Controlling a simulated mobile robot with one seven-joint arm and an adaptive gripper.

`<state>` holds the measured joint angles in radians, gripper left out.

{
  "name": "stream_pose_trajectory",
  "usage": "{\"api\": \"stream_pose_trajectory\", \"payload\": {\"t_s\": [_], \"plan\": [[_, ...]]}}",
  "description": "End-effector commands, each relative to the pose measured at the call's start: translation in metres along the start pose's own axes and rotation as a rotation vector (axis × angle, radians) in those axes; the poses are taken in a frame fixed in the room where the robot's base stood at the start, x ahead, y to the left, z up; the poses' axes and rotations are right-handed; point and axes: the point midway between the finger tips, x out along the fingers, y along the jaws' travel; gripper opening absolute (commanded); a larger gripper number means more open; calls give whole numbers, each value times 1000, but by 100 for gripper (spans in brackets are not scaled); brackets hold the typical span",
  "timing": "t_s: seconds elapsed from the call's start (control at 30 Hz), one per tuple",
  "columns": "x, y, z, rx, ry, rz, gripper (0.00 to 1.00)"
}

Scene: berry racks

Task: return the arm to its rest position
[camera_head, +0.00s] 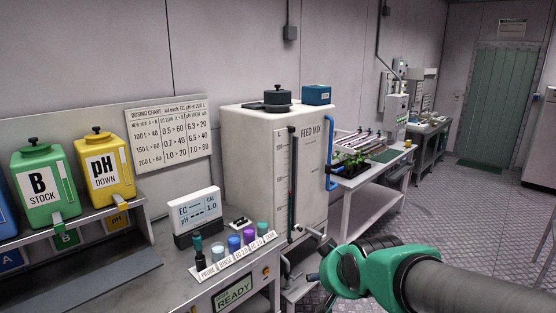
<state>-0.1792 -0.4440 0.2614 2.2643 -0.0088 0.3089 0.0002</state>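My arm (455,288) reaches in from the lower right, with green joints and a grey link. Its far end points left, in front of the feed mix tank. My gripper (320,262) appears as a small dark shape at that end, near the tank's outlet. It is seen side-on and partly covered by the wrist, so its fingers cannot be made out. I see nothing clearly held in it.
The white FEED MIX tank (250,165) stands close behind the arm's end. The bench on the left holds an EC/pH meter (196,215), several small bottles, a green B stock jug (42,183) and a yellow pH down jug (104,167). Open floor (470,215) lies on the right.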

Motion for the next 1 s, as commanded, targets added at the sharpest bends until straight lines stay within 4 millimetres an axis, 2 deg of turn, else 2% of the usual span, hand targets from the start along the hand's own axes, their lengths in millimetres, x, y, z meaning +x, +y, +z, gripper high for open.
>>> {"api": "stream_pose_trajectory", "payload": {"t_s": [0.03, 0.3, 0.5, 0.7, 1.0], "plan": [[-20, 10, 9, 14, -15, 13, 43], [-111, 42, 80, 86, -140, 65, 43], [-160, 50, 130, 131, -217, 91, 43], [-181, 52, 155, 152, -255, 100, 43], [-183, 52, 158, 154, -261, 101, 43]]}}
